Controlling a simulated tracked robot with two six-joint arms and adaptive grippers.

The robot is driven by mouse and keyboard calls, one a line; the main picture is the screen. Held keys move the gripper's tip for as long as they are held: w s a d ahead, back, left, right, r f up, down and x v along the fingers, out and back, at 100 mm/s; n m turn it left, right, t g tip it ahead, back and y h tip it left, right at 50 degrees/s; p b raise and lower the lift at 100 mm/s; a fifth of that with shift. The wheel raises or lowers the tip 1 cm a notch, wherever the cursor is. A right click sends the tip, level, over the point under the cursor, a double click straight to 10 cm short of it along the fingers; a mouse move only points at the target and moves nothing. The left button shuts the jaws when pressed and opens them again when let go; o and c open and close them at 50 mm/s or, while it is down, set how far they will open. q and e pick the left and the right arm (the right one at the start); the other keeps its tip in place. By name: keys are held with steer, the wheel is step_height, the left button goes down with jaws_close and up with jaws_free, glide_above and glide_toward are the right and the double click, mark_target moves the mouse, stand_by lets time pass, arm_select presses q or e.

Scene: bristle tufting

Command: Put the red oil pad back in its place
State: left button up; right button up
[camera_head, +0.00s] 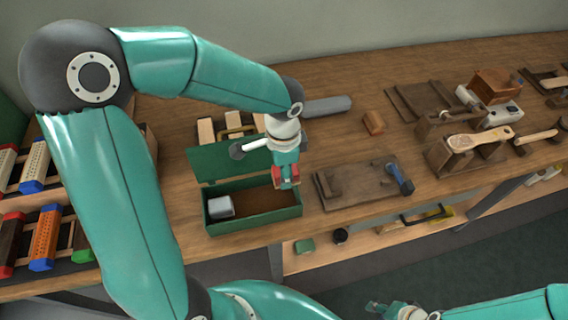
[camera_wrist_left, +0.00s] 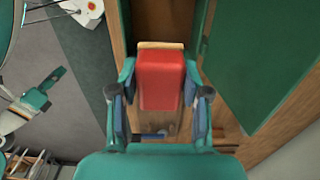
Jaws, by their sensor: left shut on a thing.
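The red oil pad (camera_wrist_left: 160,82), a red block with a pale tan edge, is between the two fingers of my left gripper (camera_wrist_left: 158,98). In the head view my left gripper (camera_head: 286,180) points down over the right part of an open green box (camera_head: 255,222), with a little of the red pad (camera_head: 278,176) showing. I cannot tell whether the pad touches the box floor. The box has a raised green lid (camera_head: 222,160), a brown floor and a grey metal block (camera_head: 221,207) at its left end. My right gripper (camera_head: 388,309) is low at the bottom edge, partly cut off.
A dark wooden board with a blue-ended tool (camera_head: 400,178) lies right of the box. A grey bar (camera_head: 328,105) and a small wooden block (camera_head: 373,122) lie behind. Coloured blocks fill a rack (camera_head: 40,235) at left.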

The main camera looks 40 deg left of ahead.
mark_target(280, 198)
arm_select(q)
steer(key=shift+s+a+f+b, duration=0.15)
steer(key=shift+a+f+b, duration=0.15)
steer(key=shift+f+b, duration=0.3)
step_height(280, 198, down, 8)
steer(key=b, duration=0.6)
steer(key=shift+a+f, duration=0.1)
steer(key=shift+f+b, duration=0.55)
steer(key=shift+b, duration=0.2)
steer(key=o, duration=1.2)
steer(key=shift+o, duration=0.2)
steer(key=shift+o, duration=1.4)
steer(key=shift+r+p, duration=0.95)
steer(key=shift+r, duration=0.2)
steer(key=shift+r+p, duration=2.8)
steer(key=shift+r, duration=0.65)
